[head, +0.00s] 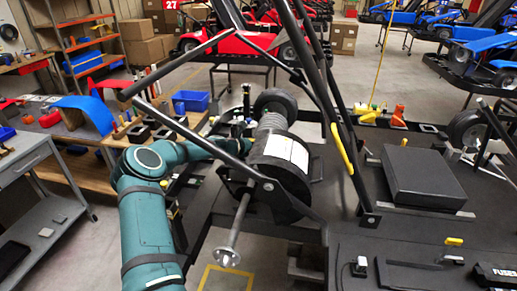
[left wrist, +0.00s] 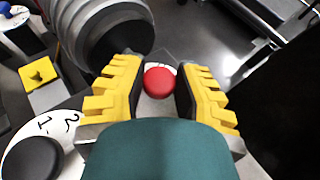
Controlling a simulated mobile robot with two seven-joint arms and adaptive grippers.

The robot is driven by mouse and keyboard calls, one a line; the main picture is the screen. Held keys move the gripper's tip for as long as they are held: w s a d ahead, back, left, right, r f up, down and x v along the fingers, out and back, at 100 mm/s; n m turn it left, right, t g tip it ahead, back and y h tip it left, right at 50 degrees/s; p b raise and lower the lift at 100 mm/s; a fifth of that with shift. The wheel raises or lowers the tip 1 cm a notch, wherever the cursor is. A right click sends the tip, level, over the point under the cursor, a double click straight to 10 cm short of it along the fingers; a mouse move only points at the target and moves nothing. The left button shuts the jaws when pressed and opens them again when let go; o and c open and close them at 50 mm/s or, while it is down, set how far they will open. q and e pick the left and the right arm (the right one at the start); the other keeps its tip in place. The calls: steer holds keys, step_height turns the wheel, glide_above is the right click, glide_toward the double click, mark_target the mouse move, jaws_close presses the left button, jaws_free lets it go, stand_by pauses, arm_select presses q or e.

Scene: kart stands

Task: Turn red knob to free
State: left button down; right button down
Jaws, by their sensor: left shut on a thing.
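The red knob (left wrist: 158,82) is round and sits between the two yellow fingers of my left gripper (left wrist: 159,72) in the left wrist view. My left gripper is shut on it. Part of a pale plate shows around the knob, but its markings are too small to read. In the head view my left arm reaches from the left behind the black frame bars, and its gripper and the red knob are hidden there. My right gripper is in neither view.
Beside the gripper in the left wrist view are a grey ribbed cylinder (left wrist: 95,28), a yellow square block (left wrist: 38,74) and a black knob (left wrist: 33,160) on a numbered white dial. In the head view, frame bars (head: 322,80) and a black drum (head: 278,165) crowd the arm.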

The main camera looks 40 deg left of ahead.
arm_select(q)
steer(key=shift+w+m+h, duration=0.1)
steer(key=shift+m+h, duration=0.8)
steer(key=shift+f+m+g+h+b, duration=0.1)
steer(key=shift+m+g+h+b, duration=0.55)
steer(key=shift+m+h, duration=0.2)
steer(key=shift+m+g+h+b, duration=0.75)
steer(key=shift+m+h+b, duration=0.3)
steer(key=shift+h+b, duration=0.2)
steer(key=c, duration=0.7)
jaws_free()
steer(key=v, duration=1.2)
